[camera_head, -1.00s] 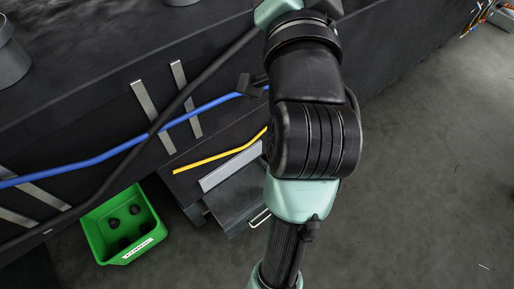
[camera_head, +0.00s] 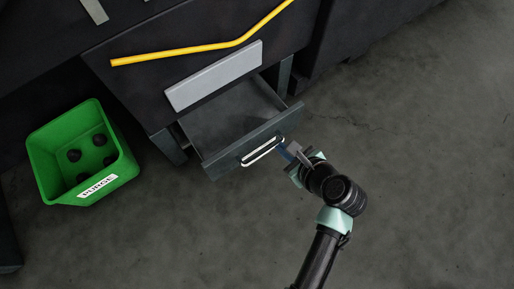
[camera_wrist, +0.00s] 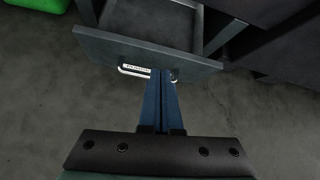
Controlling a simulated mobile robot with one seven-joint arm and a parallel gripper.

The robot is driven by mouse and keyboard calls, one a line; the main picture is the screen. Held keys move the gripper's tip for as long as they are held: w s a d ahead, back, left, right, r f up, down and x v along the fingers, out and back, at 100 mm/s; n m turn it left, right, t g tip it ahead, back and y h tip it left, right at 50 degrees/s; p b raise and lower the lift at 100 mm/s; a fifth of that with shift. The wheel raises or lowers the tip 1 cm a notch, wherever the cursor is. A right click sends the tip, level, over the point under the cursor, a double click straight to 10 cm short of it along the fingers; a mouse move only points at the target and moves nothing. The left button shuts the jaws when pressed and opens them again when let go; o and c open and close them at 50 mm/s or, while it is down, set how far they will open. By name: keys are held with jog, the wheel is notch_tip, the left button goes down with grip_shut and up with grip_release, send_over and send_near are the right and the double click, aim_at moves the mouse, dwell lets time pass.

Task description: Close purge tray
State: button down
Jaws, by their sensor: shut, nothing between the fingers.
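The purge tray is a dark grey drawer (camera_head: 257,138) pulled out from under a dark bench; its inside shows, looking empty. The handle (camera_head: 262,152) is partly hidden by my fingers in the wrist view (camera_wrist: 130,72). My gripper (camera_head: 283,147) is shut with nothing in it. Its blue fingers (camera_wrist: 162,73) point at the drawer front, at the handle's right part. I cannot tell whether they touch it.
A green bin (camera_head: 128,166) labelled PURGE with several dark round lumps stands on the floor at left. The floor at right is clear.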

aim_at(251, 139)
notch_tip(251, 139, down, 6)
jog(key=s+r+m+b, duration=0.1)
jog(key=s+m+b, duration=0.1)
jog(key=s, duration=0.1)
jog(key=shift+g, duration=0.4)
jog(key=b+x, duration=0.3)
jog(key=x, duration=0.1)
jog(key=r+b+x, duration=0.1)
jog(key=b+x, duration=0.2)
jog(key=x, duration=0.1)
jog(key=w+a+b+x, duration=0.1)
jog(key=b+x, duration=0.1)
jog(key=x, duration=0.2)
jog(key=shift+w+a+b, duration=0.2)
jog(key=shift+b, duration=0.2)
jog(key=shift+w+a+r+b, duration=0.25)
jog(key=shift+w+a+b, duration=0.1)
jog(key=shift+w, duration=0.15)
jog(key=shift+w+a+r+p, duration=0.15)
jog(key=shift+w+a+p, duration=0.15)
jog(key=shift+w+p, duration=0.1)
jog(key=w+a, duration=1)
jog(key=w, duration=0.4)
jog(key=shift+w+a, duration=0.25)
